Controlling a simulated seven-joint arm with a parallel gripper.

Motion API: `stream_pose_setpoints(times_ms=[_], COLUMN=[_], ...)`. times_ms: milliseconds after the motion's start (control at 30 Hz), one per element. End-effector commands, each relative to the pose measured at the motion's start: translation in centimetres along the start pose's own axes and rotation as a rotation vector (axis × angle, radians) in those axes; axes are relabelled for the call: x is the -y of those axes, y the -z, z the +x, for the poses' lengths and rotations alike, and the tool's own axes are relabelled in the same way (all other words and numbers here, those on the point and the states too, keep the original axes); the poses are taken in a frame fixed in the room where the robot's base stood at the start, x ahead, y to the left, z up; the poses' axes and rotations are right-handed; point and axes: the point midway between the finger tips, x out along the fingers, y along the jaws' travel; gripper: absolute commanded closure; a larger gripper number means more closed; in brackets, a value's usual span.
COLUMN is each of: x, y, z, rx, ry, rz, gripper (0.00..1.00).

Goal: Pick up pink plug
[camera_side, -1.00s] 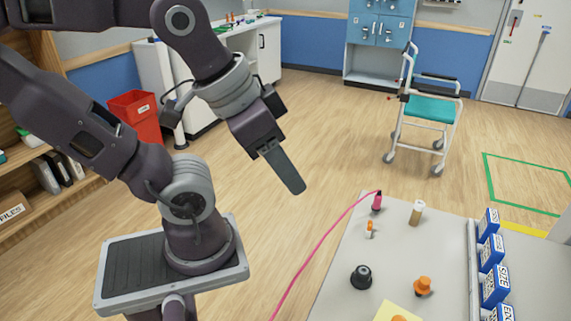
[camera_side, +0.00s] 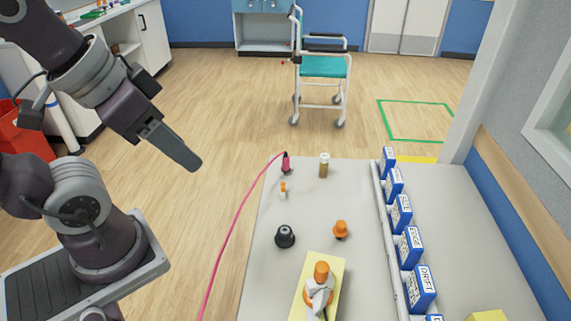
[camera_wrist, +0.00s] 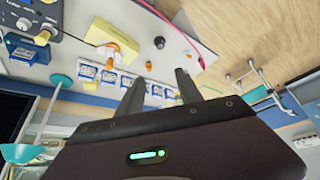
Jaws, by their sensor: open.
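The pink plug (camera_side: 286,165) stands upright near the far left corner of the grey bench top in the side view. A pink cable (camera_side: 236,220) runs from it over the bench's left edge and down; it also crosses the top of the wrist view (camera_wrist: 165,18). My gripper (camera_side: 195,164) hangs in the air left of the bench, apart from the plug. Its two fingers (camera_wrist: 158,80) are spread and empty in the wrist view.
Near the plug stand a tan cylinder (camera_side: 324,165) and a small orange-and-white piece (camera_side: 283,190). A black knob (camera_side: 285,236), an orange knob (camera_side: 341,230) and a yellow block (camera_side: 333,280) are nearer. Blue labelled boxes (camera_side: 402,214) line a rail at right.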

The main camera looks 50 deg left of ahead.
Motion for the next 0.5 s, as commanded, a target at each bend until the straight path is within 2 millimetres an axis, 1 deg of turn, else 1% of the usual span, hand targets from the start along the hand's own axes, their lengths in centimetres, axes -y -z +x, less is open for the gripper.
stream_pose_setpoints(times_ms=[200,233,433,500], x=[0.0,0.0,0.0,0.0], y=[0.0,0.0,0.0,0.24], z=[0.0,0.0,0.0,-0.31], rx=[0.0,0.0,0.0,-0.002], ry=[0.0,0.0,0.0,0.0], rz=[0.0,0.0,0.0,0.0], gripper=[0.57,0.54,0.54,0.54])
